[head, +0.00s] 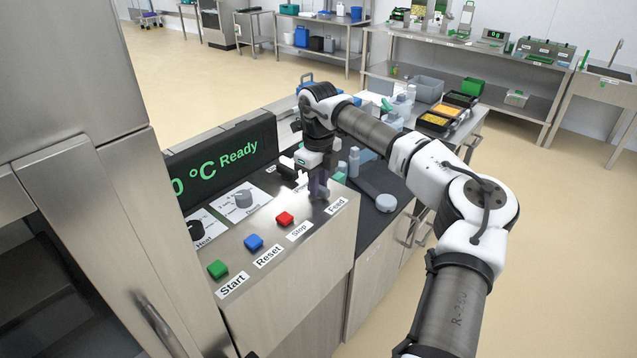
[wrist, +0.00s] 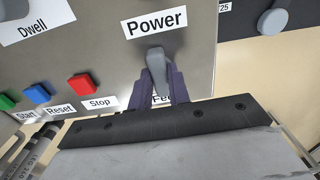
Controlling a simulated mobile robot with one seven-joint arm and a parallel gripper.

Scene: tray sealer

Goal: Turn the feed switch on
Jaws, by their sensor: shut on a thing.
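The feed switch (wrist: 156,62) is a grey lever on the steel control panel, between the Power label (wrist: 155,21) and the partly covered Feed label (wrist: 162,99) in the wrist view. My gripper (wrist: 160,80) is shut on the lever, with one purple finger on each side of it. In the head view my gripper (head: 319,188) points down at the panel just behind the Feed label (head: 337,206) and hides the switch there. I cannot tell from these views which position the lever is in.
A red Stop button (head: 284,218), a blue Reset button (head: 253,242) and a green Start button (head: 217,269) line the panel left of my gripper. A display (head: 225,158) reading "Ready" stands behind.

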